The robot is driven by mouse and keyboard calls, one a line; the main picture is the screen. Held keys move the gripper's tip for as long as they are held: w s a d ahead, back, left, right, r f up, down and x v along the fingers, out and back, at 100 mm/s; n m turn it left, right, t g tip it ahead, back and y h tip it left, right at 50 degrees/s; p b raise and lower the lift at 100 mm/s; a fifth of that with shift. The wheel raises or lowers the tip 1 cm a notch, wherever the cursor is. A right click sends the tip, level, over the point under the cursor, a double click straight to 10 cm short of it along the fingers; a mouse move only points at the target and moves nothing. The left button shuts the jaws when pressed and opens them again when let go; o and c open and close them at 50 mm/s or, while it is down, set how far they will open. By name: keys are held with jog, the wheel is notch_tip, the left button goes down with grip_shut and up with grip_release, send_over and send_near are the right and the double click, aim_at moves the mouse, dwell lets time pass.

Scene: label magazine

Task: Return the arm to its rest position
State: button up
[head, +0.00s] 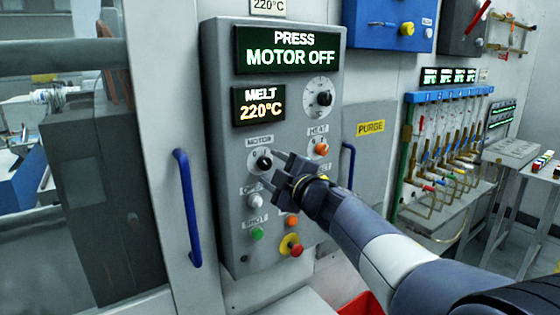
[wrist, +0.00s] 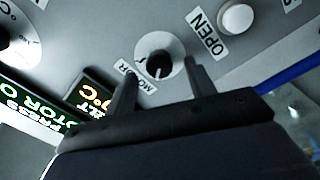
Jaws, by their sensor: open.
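My gripper (head: 279,164) is open in front of the grey control panel (head: 222,150), beside the black MOTOR knob (head: 264,162). In the wrist view my gripper (wrist: 158,80) has its two fingers apart, with the MOTOR knob (wrist: 159,64) between and beyond them. Nothing is held. I cannot tell whether the fingertips touch the panel. My arm (head: 385,245) reaches in from the lower right and hides part of the panel's right side. The upper display (head: 290,50) reads "PRESS MOTOR OFF", and the lower one (head: 259,105) reads "MELT 220°C".
A blue handle (head: 187,208) stands out left of the panel, and another (head: 347,165) to its right. Below my gripper are a green button (head: 257,233) and a red one on yellow (head: 292,247). A hose rack (head: 450,95) and tables stand at the right.

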jog(key=shift+x, duration=0.85)
jog(key=shift+s, duration=0.15)
